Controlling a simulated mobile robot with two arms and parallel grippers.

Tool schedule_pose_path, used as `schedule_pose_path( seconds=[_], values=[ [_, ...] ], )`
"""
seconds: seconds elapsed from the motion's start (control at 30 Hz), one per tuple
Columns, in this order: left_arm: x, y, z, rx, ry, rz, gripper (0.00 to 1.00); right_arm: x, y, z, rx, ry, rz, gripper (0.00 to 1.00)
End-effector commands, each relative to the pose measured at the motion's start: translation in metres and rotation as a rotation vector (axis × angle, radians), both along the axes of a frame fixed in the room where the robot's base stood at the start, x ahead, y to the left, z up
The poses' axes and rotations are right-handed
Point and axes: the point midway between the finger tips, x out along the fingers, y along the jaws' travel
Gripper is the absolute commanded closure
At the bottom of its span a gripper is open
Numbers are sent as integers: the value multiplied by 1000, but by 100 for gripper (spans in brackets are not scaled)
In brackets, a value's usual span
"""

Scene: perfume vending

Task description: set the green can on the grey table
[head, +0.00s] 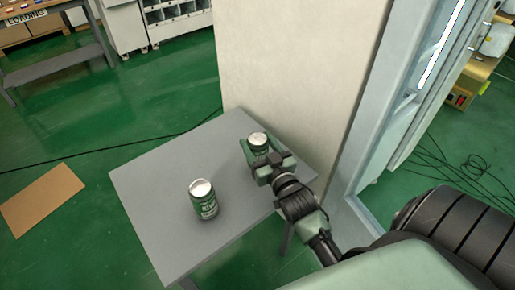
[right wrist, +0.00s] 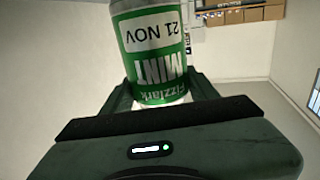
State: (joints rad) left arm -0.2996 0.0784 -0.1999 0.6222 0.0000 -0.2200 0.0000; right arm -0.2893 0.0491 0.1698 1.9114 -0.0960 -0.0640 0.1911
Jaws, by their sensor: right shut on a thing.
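The grey table (head: 160,187) stands in the middle of the head view. My right gripper (head: 259,152) is over its far right part and is shut on a green can (head: 258,141) with a pale top. In the right wrist view this can (right wrist: 158,55) sits between the fingers, its green label reading "MINT" and "21 NOV" upside down. I cannot tell whether its base touches the table. A second green can (head: 203,202) with white lettering stands upright on the table, nearer and to the left, apart from the gripper. My left gripper is not in view.
A pale wall or pillar (head: 295,75) rises right behind the table, with a grey metal frame (head: 385,100) to its right. Black cables (head: 455,165) lie on the green floor. Cardboard (head: 42,198) lies at the left. The table's left part is clear.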

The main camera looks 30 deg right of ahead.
Motion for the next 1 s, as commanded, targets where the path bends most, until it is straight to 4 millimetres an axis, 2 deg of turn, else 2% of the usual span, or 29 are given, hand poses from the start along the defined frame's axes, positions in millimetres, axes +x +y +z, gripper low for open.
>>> schedule_pose_path(
  seconds=[0.13,0.53,0.57,0.6,0.63,1.0],
  values=[
    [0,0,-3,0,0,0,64,0,0,-18,1,-3,0,100],
    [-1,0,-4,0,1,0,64,0,0,-23,-1,-5,0,100],
    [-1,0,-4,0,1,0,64,0,0,-24,0,-1,0,35],
    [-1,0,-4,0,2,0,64,0,0,-24,0,-1,0,24],
    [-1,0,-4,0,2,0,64,0,0,-24,0,-1,0,19],
    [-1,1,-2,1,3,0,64,0,0,-20,0,-1,0,19]
  ],
)
